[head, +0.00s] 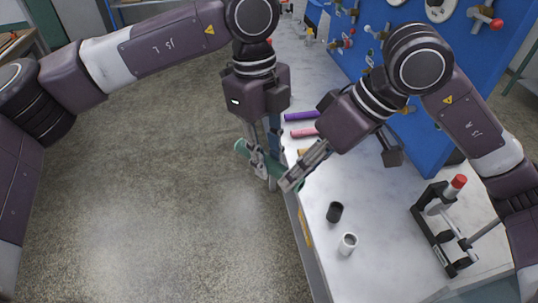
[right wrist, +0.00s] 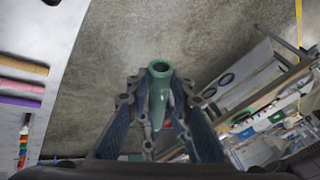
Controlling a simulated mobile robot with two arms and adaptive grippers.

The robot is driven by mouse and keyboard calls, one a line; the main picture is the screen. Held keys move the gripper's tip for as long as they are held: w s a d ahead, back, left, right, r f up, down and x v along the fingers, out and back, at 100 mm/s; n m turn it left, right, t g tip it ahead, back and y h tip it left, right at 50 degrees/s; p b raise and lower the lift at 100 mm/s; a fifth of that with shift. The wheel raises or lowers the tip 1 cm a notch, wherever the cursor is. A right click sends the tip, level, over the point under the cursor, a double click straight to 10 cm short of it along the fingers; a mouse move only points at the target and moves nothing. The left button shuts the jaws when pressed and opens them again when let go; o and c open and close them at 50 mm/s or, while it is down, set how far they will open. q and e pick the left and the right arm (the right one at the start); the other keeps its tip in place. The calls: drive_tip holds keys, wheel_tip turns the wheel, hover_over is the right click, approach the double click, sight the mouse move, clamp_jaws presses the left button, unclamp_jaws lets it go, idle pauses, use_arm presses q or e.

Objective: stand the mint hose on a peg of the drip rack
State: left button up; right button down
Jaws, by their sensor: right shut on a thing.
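The mint hose (head: 294,178) is a green tube held tilted in the air beside the bench's left edge. In the right wrist view its open end (right wrist: 160,70) points away from me, between the fingers. My right gripper (head: 287,184) is shut on the hose near its lower right end. My left gripper (head: 265,177) hangs fingers-down at the hose's middle and overlaps it; whether its jaws grip the hose is unclear. I cannot pick out a drip rack with certainty.
The pale bench (head: 315,222) carries a purple hose (head: 301,116), a pink hose (head: 304,132), a black cup (head: 335,212) and a white cup (head: 348,243). A black fixture with a red top (head: 459,181) stands at right. A blue panel (head: 420,140) rises behind. Floor at left is clear.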

drive_tip(key=c, duration=1.6)
unclamp_jaws()
drive_tip(key=shift+s+a, duration=0.25)
drive_tip(key=shift+s, duration=0.05)
drive_tip(key=shift+w+d+r, duration=0.1)
drive_tip(key=shift+d+r, duration=0.05)
drive_tip(key=v, duration=1.1)
drive_tip(key=shift+d+r, duration=0.15)
drive_tip(key=shift+r, duration=0.1)
